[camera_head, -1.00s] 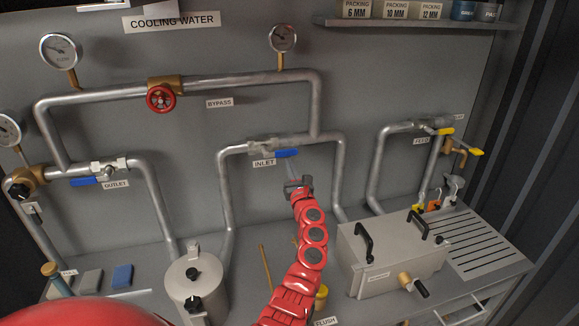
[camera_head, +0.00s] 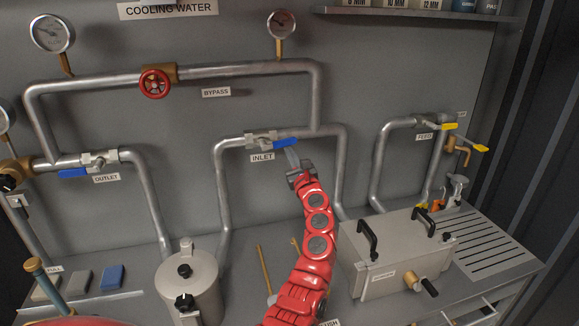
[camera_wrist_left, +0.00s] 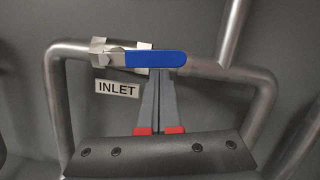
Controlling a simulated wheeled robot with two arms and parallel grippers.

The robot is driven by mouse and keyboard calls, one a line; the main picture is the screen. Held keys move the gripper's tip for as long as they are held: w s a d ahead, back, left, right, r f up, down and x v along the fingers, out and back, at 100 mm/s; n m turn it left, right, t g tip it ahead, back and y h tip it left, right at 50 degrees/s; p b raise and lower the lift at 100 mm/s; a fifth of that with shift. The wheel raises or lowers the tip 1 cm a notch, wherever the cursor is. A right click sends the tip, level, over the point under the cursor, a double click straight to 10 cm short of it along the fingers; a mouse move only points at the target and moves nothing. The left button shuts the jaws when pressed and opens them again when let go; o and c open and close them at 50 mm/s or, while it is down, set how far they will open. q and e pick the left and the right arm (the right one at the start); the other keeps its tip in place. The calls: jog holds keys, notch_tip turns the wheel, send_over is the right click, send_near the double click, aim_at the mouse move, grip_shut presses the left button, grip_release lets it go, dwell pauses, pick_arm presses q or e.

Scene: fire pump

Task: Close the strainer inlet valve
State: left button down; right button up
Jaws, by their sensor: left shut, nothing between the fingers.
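The strainer inlet valve (camera_head: 262,140) sits in the pipe above the INLET label (camera_head: 262,157). Its blue lever (camera_head: 285,143) points right, along the pipe. In the left wrist view the blue lever (camera_wrist_left: 155,59) lies level, right of the valve body (camera_wrist_left: 107,54). My left gripper (camera_head: 291,154) is shut and empty, its fingertips just below the lever. In the left wrist view the closed fingers (camera_wrist_left: 158,85) reach up to the lever's lower edge; I cannot tell whether they touch it. My right gripper is not in view.
The outlet valve (camera_head: 98,160) with its blue lever and the red bypass wheel (camera_head: 155,83) are on the left. A strainer pot (camera_head: 188,285) stands below. A metal box with black handles (camera_head: 397,255) stands on the bench to the right of my arm.

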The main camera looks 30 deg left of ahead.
aim_at(290, 142)
pick_arm(q)
notch_tip(290, 142, up, 3)
jog(key=n+g+b, duration=0.1)
jog(key=n+b, duration=0.2)
jog(key=b, duration=0.1)
jog(key=n+g+b, duration=0.1)
jog(key=n+b, duration=0.2)
jog(key=b, duration=0.2)
jog(key=shift+n+y, duration=0.3)
jog(key=shift+y, duration=0.1)
jog(key=shift+s+r+n+g+b, duration=0.1)
jog(key=shift+r+n+g+b, duration=0.25)
jog(key=shift+n, duration=0.25)
jog(key=s+a+r+n+g+h+p, duration=0.1)
jog(key=s+a+r+n+g, duration=0.1)
jog(key=n, duration=0.8)
jog(key=shift+s+a+r, duration=0.35)
jog(key=shift+s+r, duration=0.15)
jog(key=shift+r, duration=0.8)
